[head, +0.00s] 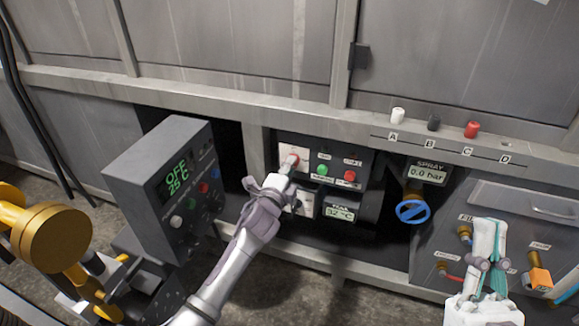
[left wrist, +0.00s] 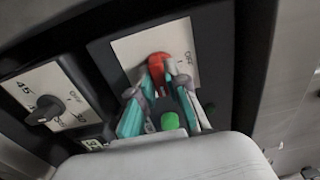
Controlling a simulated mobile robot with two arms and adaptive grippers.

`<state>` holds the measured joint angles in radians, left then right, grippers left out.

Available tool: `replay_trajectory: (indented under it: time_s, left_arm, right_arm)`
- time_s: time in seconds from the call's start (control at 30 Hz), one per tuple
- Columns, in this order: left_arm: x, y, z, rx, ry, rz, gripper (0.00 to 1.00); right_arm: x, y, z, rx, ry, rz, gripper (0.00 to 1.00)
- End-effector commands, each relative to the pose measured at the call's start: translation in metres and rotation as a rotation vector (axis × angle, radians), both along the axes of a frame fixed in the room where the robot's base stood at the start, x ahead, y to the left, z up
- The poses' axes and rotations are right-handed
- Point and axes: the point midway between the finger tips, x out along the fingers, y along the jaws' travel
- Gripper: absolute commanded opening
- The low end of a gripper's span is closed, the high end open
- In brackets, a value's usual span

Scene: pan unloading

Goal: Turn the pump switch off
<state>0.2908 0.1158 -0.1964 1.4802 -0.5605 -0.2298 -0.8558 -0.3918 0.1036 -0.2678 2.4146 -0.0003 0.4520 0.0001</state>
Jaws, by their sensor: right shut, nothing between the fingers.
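A red switch (left wrist: 158,65) sits on a white plate (left wrist: 128,47) in the left wrist view. It appears to be the pump switch, though its label is not readable. In the head view the red switch (head: 291,158) is on the dark panel, partly hidden by my left gripper (head: 284,171). In the left wrist view the fingers of my left gripper (left wrist: 165,88) reach the lower end of the switch, one on each side. Whether they press on it is unclear. My right gripper (head: 488,235) is shut and empty at the lower right in the head view.
A green button (head: 322,170) and another red button (head: 350,176) lie right of the switch. A black knob (left wrist: 46,110) is on the left in the wrist view. A grey control box (head: 150,165) reading OFF stands left of my left arm. A blue valve wheel (head: 412,212) is further right.

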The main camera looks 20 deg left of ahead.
Motion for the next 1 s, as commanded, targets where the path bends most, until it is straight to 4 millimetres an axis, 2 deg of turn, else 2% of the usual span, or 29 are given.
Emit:
replay_trajectory:
  time_s: [0.33, 0.57, 0.77, 1.0]
  left_arm:
    - [0.0, 0.0, 0.0, -0.016, 0.003, 0.001, 0.0]
    - [0.0, 0.0, 0.0, -0.109, 0.006, 0.0, 0.0]
    - [-0.001, 0.0, 0.001, -0.264, 0.013, 0.001, 0.0]
    - [-0.001, 0.0, 0.001, -0.492, 0.021, 0.002, 0.0]
  right_arm:
    - [0.002, 0.001, 0.0, -0.003, 0.012, 0.0, 0.0]
    - [0.019, 0.002, -0.013, -0.04, 0.135, -0.009, 0.0]
    - [0.04, 0.004, -0.038, -0.097, 0.329, -0.019, 0.0]
    - [0.059, 0.002, -0.087, -0.182, 0.637, -0.036, 0.0]
